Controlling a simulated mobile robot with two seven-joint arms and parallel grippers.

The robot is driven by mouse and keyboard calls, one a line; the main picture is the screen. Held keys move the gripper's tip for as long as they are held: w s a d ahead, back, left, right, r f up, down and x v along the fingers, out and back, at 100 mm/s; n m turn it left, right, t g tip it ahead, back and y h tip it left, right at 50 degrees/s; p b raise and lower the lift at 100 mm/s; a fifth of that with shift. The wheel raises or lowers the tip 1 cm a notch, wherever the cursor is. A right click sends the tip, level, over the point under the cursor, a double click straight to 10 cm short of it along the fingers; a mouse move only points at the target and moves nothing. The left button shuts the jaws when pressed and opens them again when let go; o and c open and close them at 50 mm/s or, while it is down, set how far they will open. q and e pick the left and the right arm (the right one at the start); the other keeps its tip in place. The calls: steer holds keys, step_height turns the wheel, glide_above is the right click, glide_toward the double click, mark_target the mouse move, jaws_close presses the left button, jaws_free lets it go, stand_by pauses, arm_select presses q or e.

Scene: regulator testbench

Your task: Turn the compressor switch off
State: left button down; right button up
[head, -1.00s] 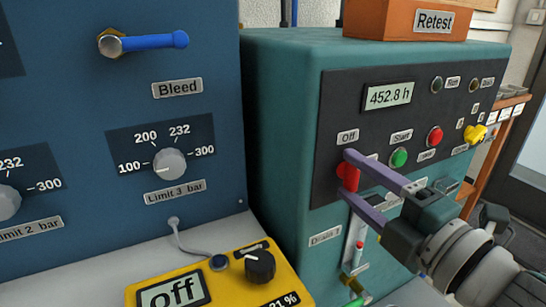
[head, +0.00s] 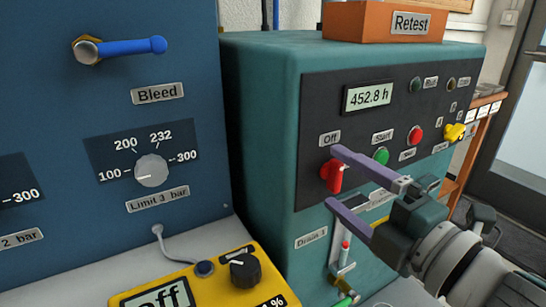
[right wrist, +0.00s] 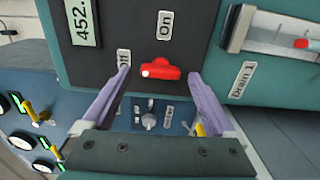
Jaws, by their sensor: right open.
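The compressor switch is a red rotary knob (head: 333,176) on the dark panel of the teal compressor (head: 265,130). It stands upright below the "Off" label (head: 330,139). In the right wrist view, the switch (right wrist: 161,69) has its white-marked end towards the "Off" label (right wrist: 123,58), while the "On" label (right wrist: 166,22) lies off its side. My right gripper (head: 333,178) is open and empty. Its purple fingers lie above and below the switch, with visible gaps on both sides in the right wrist view (right wrist: 160,78). My left gripper is not in view.
A green Start button (head: 381,156), a red button (head: 415,135) and a yellow knob (head: 454,132) are farther right on the panel. A blue cabinet (head: 60,110) with a Bleed lever (head: 125,47) stands left. A yellow box (head: 215,270) is in front.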

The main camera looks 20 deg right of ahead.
steer(key=s, duration=0.9)
steer(key=shift+d, duration=0.35)
steer(key=w+d+r+m+g+h+p, duration=0.1)
steer(key=d+r+m+g+h+p, duration=0.3)
steer(key=r+m+p, duration=0.45)
steer(key=s+a+r+m+g+y+p, duration=0.3)
steer(key=s+a+r+m+g+p, duration=0.1)
steer(key=s+a+m+g+p, duration=0.65)
step_height(320, 180, up, 36)
steer(key=s+n+p, duration=0.1)
steer(key=n+p, duration=0.1)
steer(key=p, duration=3.4)
steer(key=shift+s+r, duration=0.2)
steer(key=shift+s, duration=0.05)
